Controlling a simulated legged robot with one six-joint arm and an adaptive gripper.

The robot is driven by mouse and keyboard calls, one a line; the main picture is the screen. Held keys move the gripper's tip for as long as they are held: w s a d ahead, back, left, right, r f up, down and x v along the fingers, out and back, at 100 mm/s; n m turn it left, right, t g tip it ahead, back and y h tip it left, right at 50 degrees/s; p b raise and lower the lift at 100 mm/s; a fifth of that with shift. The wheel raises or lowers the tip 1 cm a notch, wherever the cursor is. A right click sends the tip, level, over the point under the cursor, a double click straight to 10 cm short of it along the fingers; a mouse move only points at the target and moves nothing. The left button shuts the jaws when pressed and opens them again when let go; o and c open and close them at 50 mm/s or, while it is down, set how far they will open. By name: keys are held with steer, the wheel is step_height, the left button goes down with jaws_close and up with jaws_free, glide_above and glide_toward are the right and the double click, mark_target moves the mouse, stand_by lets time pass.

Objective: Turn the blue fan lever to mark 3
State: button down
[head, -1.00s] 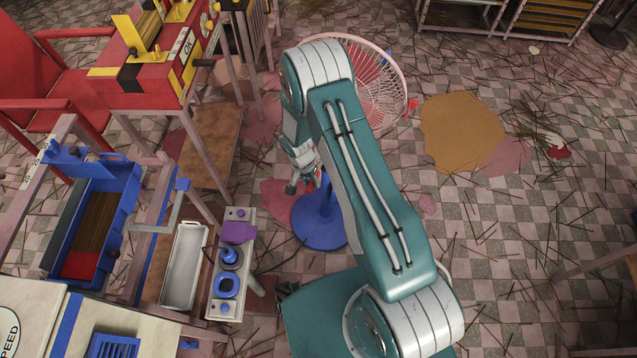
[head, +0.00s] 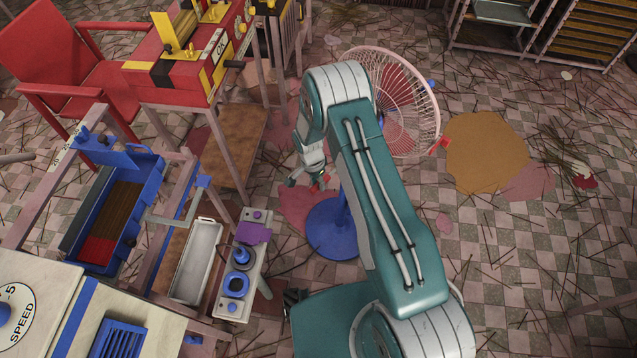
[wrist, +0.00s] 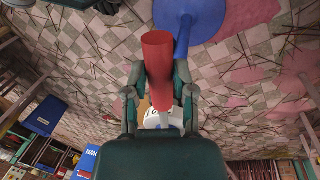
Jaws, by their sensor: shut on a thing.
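The fan has a pink cage (head: 412,92) and a round blue base (head: 336,232), partly hidden behind my arm. My gripper (head: 308,183) is low in front of the fan's blue stand. In the wrist view my gripper (wrist: 158,80) is shut on a red tapered lever handle (wrist: 158,62), which stands between the two fingers. A white plate or dial (wrist: 158,118) with dark marks shows just behind the handle, mostly hidden, and I cannot read the marks or the lever's setting. The blue base (wrist: 190,15) is also at the top of the wrist view.
A bench unit with blue knobs (head: 240,284) and a white tray (head: 196,262) stand left of my arm. A red and yellow machine (head: 185,70) and a red chair (head: 60,65) are farther back left. Thin sticks litter the tiled floor; the right side is fairly open.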

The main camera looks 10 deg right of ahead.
steer(key=shift+c, duration=2.2)
jaws_free()
steer(key=shift+w+a, duration=0.15)
steer(key=shift+w, duration=0.05)
steer(key=shift+a, duration=0.1)
steer(key=v, duration=1.1)
steer(key=shift+r, duration=0.4)
steer(key=shift+a, duration=0.1)
